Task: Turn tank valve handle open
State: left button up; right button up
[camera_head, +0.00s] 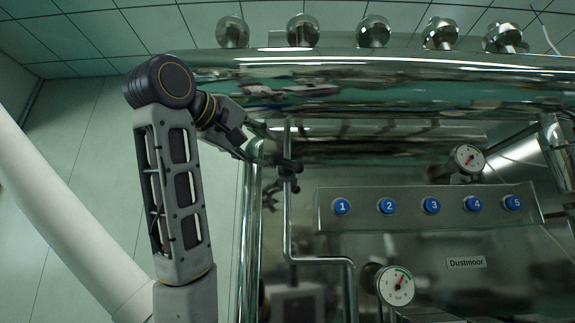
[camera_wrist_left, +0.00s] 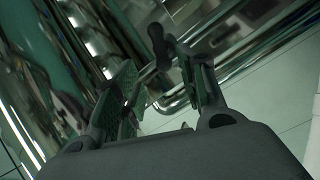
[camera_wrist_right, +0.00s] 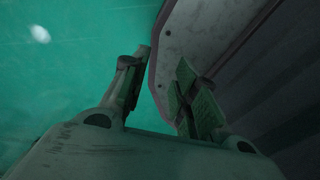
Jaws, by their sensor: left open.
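The valve handle (camera_wrist_left: 157,46) shows in the left wrist view as a dark, round-ended lever beside bright metal pipes. My left gripper (camera_wrist_left: 160,78) is open, with one finger on each side of the line to the handle. No firm grip shows, and I cannot tell whether a finger touches it. In the head view my left gripper (camera_head: 279,163) is at the upright pipe (camera_head: 288,215) left of the button panel, and it partly hides the handle there. My right gripper (camera_wrist_right: 160,85) is open and empty in the right wrist view, and out of the head view.
A panel with blue numbered buttons (camera_head: 388,206) lies right of the pipe. Two gauges (camera_head: 395,285) (camera_head: 467,158) are on the machine. A large shiny cylinder (camera_head: 400,75) spans the back. A grey panel (camera_wrist_right: 195,45) stands close to my right gripper.

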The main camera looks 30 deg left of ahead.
aim_at(285, 163)
pick_arm(q)
jog(key=w+p, duration=0.1)
jog(key=w, duration=0.3)
jog(key=w+p, duration=0.2)
jog(key=w, duration=0.3)
jog(key=w+p, duration=0.2)
jog(key=w, duration=0.2)
jog(key=shift+w+a, duration=0.35)
pick_arm(e)
jog(key=r, duration=0.3)
jog(key=w+r, duration=0.1)
jog(key=r, duration=0.1)
jog(key=shift+r, duration=0.2)
pick_arm(q)
grip_shut()
